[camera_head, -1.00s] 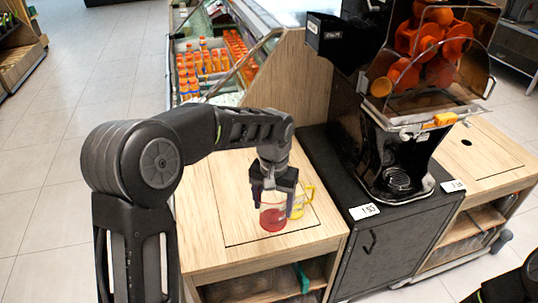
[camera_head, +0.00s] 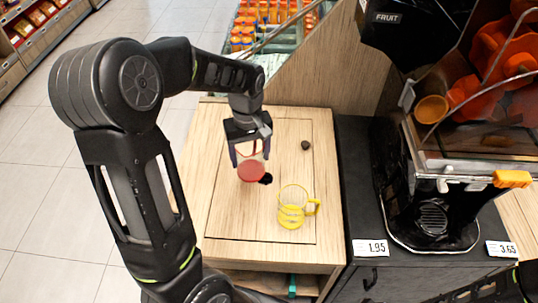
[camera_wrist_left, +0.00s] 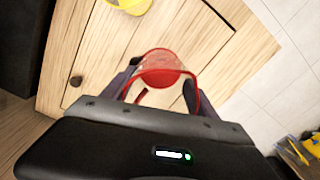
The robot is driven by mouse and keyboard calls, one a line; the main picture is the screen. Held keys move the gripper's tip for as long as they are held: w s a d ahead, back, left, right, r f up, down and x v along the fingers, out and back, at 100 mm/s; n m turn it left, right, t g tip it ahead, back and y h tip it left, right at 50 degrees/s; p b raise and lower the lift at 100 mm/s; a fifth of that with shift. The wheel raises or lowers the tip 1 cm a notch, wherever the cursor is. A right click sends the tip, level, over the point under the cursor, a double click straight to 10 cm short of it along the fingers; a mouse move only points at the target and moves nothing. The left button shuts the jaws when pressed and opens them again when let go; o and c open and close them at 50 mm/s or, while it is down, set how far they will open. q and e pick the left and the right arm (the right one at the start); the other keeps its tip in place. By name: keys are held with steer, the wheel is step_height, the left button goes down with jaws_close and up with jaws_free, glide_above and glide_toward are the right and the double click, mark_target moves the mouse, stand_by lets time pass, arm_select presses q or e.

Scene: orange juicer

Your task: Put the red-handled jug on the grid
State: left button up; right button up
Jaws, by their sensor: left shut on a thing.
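The red-handled jug (camera_head: 251,172) is clear with a red base and hangs from my left gripper (camera_head: 249,158) over the left part of the wooden counter. In the left wrist view, my left gripper (camera_wrist_left: 156,92) is shut on the red handle, and the jug (camera_wrist_left: 162,68) shows between the fingers. The grid (camera_head: 433,219) is the small dark slatted plate at the foot of the juicer, to the right of the jug and apart from it. My right gripper is not in view.
A yellow-handled jug (camera_head: 292,209) stands on the wooden counter (camera_head: 240,222), between the held jug and the juicer (camera_head: 400,180). A small dark knob (camera_head: 305,145) is behind it. Price tags (camera_head: 371,247) line the dark cabinet's front edge.

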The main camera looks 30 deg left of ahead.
arm_select(q)
steer(key=shift+w+d+f+n, duration=0.15)
steer(key=shift+w+n, duration=0.35)
steer(key=shift+s, duration=0.35)
steer(key=shift+w, duration=0.2)
steer(key=shift+s+f, duration=0.1)
steer(key=shift+f, duration=0.05)
step_height(320, 180, down, 6)
steer(key=shift+r, duration=0.1)
steer(key=shift+f+p, duration=0.35)
steer(key=shift+f, duration=1.55)
